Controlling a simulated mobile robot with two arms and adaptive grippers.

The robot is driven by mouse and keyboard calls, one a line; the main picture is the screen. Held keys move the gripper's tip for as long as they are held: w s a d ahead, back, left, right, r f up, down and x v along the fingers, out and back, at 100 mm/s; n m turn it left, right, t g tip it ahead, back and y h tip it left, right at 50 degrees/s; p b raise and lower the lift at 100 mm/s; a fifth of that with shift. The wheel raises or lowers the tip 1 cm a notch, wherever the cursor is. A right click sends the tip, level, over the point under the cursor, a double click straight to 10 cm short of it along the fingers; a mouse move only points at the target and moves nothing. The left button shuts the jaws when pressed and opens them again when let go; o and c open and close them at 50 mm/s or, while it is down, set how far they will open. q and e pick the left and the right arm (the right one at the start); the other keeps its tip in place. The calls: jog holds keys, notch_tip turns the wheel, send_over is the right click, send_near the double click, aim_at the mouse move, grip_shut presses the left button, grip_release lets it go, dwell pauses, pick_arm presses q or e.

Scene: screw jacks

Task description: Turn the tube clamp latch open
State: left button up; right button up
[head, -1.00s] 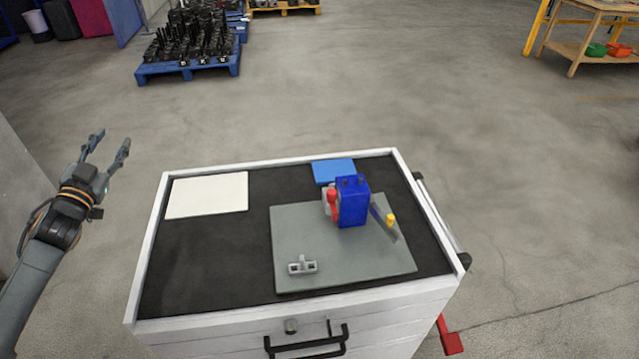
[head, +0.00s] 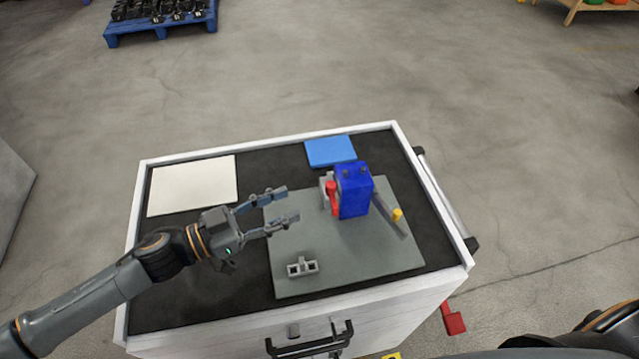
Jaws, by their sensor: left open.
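A blue block-shaped device (head: 355,191) stands upright on a grey plate (head: 345,262) on the cart top. A red handle (head: 331,197) is on its left side, and a grey bar with a yellow tip (head: 397,215) sticks out to its right. I cannot tell for certain which part is the clamp latch. A small grey bracket with two square openings (head: 302,267) sits at the plate's front left. My left gripper (head: 285,206) is open and empty over the plate's left edge, its fingers pointing right toward the red handle, apart from it. My right gripper is not in view.
The cart's black top (head: 190,285) has a raised white rim. A white sheet (head: 192,185) lies at the back left and a blue pad (head: 330,151) behind the device. A blue pallet (head: 160,28) stands far behind on open floor.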

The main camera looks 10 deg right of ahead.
aim_at(333, 199)
pick_arm(q)
jog(key=p+x, duration=0.1)
jog(key=x, duration=0.7)
jog(key=shift+w+d, duration=0.2)
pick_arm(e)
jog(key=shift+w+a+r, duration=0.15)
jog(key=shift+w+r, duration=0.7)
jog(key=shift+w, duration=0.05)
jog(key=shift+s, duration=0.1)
pick_arm(q)
grip_shut()
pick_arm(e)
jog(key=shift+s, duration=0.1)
